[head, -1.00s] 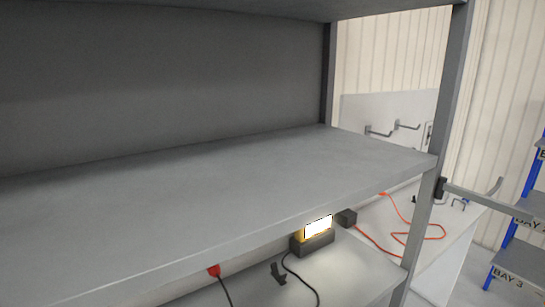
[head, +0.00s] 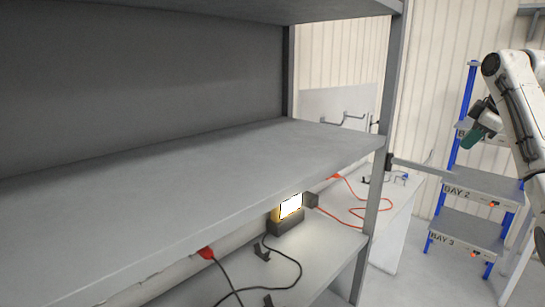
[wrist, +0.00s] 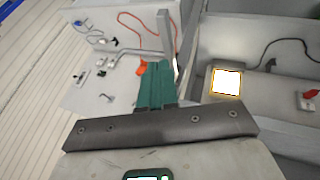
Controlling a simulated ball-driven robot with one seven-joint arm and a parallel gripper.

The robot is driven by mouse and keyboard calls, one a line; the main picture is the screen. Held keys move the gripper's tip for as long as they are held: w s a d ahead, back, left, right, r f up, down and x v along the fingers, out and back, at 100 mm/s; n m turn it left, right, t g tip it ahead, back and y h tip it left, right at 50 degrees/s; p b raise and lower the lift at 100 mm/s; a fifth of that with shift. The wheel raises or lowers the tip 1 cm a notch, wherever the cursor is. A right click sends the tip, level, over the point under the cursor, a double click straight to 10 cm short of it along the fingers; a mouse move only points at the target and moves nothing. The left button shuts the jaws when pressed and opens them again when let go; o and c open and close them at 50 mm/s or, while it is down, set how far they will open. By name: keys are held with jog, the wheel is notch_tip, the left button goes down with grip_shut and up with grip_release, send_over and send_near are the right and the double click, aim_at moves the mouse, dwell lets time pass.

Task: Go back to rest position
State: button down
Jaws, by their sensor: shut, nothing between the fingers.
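My gripper (head: 471,139) shows at the right of the head view, at the end of my white arm, to the right of the grey shelf unit (head: 384,144) and in front of the blue-posted rack. In the wrist view its teal fingers (wrist: 157,68) are together, with nothing between them. A grey post of the shelf unit shows just beyond the fingertips there; I cannot tell the exact gap.
The wide grey shelf (head: 190,185) is bare. Below it stand a lit work lamp (head: 291,207), a black cable and a red plug (head: 206,253). A table (head: 404,200) with an orange cable (head: 352,211) stands beyond. A blue rack (head: 462,120) with "BAY" labels is at right.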

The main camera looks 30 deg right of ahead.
jog(key=w+a+f+y, duration=0.1)
jog(key=w+a+f, duration=0.3)
jog(key=a+f, duration=0.45)
jog(key=w+a+f+y, duration=0.1)
jog(key=w+a+f, duration=0.4)
jog(key=f, duration=0.7)
jog(key=s+a+f+m+g+y+b, duration=0.1)
jog(key=s+a+f, duration=0.1)
jog(key=a+f, duration=0.6)
jog(key=s+a+f+m+y, duration=0.1)
jog(key=s+a+f, duration=0.1)
jog(key=a+f, duration=0.55)
jog(key=s+a+f+m+g+b, duration=0.1)
jog(key=s+a+f+m+g, duration=0.1)
jog(key=s+a+f, duration=1.2)
jog(key=s+a+g, duration=0.1)
jog(key=s+a, duration=0.1)
jog(key=s, duration=0.7)
jog(key=s+a+f+m+h, duration=0.1)
jog(key=s+a, duration=0.1)
jog(key=s, duration=0.7)
jog(key=shift+s+a+g+h+b, duration=0.25)
jog(key=shift+g+h+b, duration=0.05)
jog(key=shift+g, duration=0.1)
jog(key=shift+f, duration=0.1)
